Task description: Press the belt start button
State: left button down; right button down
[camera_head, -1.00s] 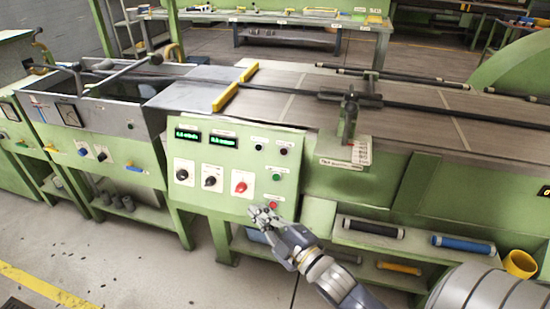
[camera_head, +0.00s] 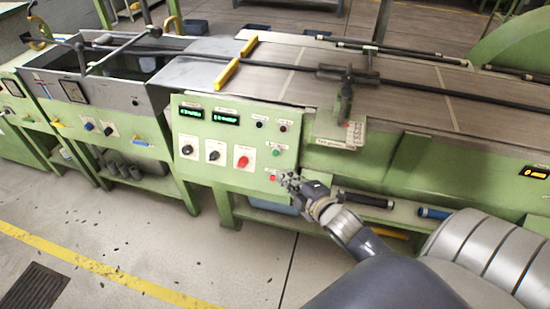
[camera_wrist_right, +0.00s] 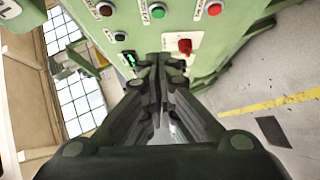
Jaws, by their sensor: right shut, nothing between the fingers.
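The control panel (camera_head: 239,165) is a green box front with two lit green displays, dark knobs, a red switch and small buttons. Its green button (camera_head: 276,152) is near the right edge, above a red button (camera_head: 273,178). I cannot read which label marks belt start. My right gripper (camera_head: 287,181) is shut and empty, with its tips close to the red button's right side; contact cannot be told. In the right wrist view the shut fingers (camera_wrist_right: 158,62) point toward the panel, with the green button (camera_wrist_right: 157,11) beyond them. My left gripper is not in view.
The red switch (camera_head: 243,156) sits left of the buttons. The belt (camera_head: 430,95) runs along the machine top behind the panel. A shelf with dark and blue rollers (camera_head: 365,198) lies below, right of my gripper. Open floor (camera_head: 150,245) is in front at left.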

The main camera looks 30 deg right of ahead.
send_near(276, 153)
jog(key=w+a, duration=0.4)
jog(key=a, duration=0.1)
jog(key=w+d, duration=0.1)
jog(key=w+d+f, duration=0.1)
jog(key=d, duration=0.1)
jog(key=shift+w+f, duration=0.15)
jog(key=shift+w, duration=0.2)
